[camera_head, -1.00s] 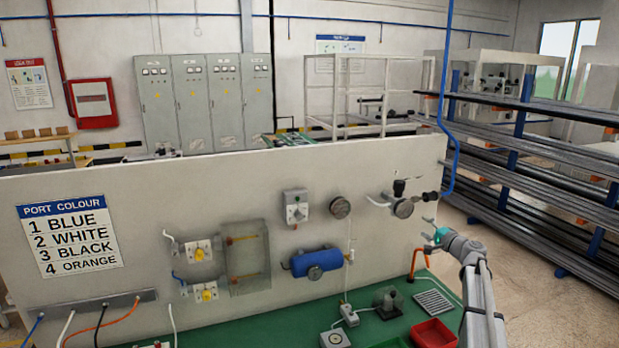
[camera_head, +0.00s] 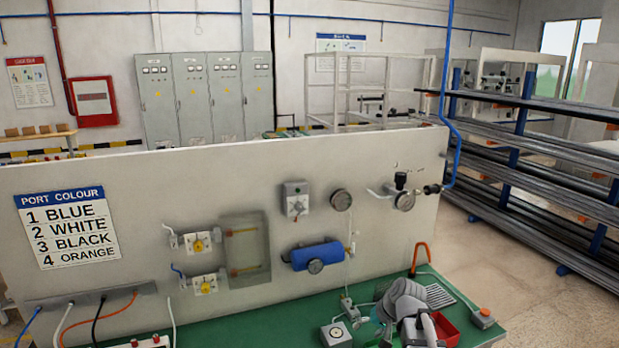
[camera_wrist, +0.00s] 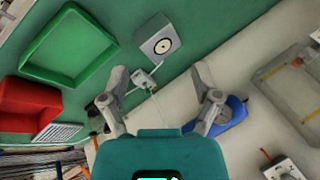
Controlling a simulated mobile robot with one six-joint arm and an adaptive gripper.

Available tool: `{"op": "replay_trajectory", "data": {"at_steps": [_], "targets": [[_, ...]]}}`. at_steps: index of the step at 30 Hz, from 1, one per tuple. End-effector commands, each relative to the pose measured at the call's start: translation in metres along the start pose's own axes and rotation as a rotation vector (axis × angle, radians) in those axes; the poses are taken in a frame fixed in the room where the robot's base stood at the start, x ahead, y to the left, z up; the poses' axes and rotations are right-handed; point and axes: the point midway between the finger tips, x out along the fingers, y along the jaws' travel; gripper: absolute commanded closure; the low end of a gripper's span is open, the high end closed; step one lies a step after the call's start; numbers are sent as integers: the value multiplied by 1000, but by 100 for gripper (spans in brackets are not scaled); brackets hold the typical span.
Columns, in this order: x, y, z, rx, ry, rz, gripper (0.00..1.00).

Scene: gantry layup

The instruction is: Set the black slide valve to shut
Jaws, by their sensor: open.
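What looks like the black slide valve (camera_head: 432,189) is a small black fitting between the blue air hose and the round gauge unit, high on the right end of the pale panel. Its slide position is too small to tell. I cannot make it out in the wrist view. My gripper (camera_head: 366,322) is low over the green bench in front of the panel, well below and left of that fitting. In the wrist view my gripper (camera_wrist: 160,75) is open, its fingers apart with nothing held. A small grey-white block (camera_wrist: 145,78) shows beyond and between the fingers.
The bench carries a dial box (camera_head: 335,334), a red tray (camera_head: 447,331) and an orange hook (camera_head: 420,255). A blue tank (camera_head: 316,256) and a grey switch box (camera_head: 295,200) stick out from the panel. The wrist view also shows a green tray (camera_wrist: 70,48).

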Motion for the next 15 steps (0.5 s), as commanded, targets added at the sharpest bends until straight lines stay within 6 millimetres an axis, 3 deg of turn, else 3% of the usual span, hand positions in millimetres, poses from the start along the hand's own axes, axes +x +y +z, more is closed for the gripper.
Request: {"op": "replay_trajectory", "data": {"at_steps": [1, 6, 10, 15], "targets": [[4, 2, 26, -22, -35, 55, 19], [5, 15, 82, -76, -138, 245, 19], [1, 25, 110, -102, -189, 358, 19], [-3, 31, 128, -115, -221, 437, 19]]}}
